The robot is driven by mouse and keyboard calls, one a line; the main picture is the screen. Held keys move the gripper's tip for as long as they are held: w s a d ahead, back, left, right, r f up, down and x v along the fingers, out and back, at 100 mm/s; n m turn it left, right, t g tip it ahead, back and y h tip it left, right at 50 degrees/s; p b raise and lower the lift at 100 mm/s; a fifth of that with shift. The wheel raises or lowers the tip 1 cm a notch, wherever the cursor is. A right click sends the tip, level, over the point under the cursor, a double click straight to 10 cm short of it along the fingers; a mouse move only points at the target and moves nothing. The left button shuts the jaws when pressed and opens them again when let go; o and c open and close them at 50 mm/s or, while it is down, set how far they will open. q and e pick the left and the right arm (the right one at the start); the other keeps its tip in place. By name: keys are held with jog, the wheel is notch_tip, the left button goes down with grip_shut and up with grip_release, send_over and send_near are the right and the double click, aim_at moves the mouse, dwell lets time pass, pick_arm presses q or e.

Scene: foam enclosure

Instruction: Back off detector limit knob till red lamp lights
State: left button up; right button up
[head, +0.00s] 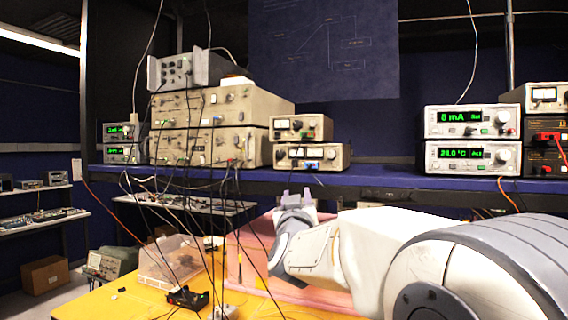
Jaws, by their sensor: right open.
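No label on any unit is readable, so I cannot tell which knob is the detector limit knob or which lamp is the red one. Two small beige meter units, the upper (301,127) and the lower (312,156), stand stacked on the blue shelf. Both have small knobs on their fronts. My right gripper (297,194) is open and empty, its fingers pointing up, just below the shelf edge in the picture and under these units. It appears apart from them. My left gripper is not in view.
Larger beige instruments (208,147) with hanging cables stand left on the blue shelf (385,178). Two green-display units (472,122) stand at right. Below, a yellow table (130,301) holds a clear box (170,259) and a pink foam enclosure (255,240); dark cables hang in front of it.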

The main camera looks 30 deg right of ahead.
aim_at(331, 156)
jog(key=s+d+r+m+g+h, duration=0.2)
jog(key=s+d+r+m+h, duration=0.1)
jog(key=d+r+h, duration=0.25)
jog(key=shift+y, duration=0.35)
jog(key=p+x, duration=0.2)
jog(key=x, duration=0.1)
jog(key=p+x, duration=0.4)
jog(key=x, duration=0.1)
jog(key=shift+w+d+f, duration=0.15)
jog(key=shift+d, duration=0.3)
jog(key=shift+w+d+p, duration=0.35)
jog(key=shift+w+d, duration=0.1)
jog(key=shift+w, duration=0.05)
jog(key=shift+n, duration=0.3)
grip_shut()
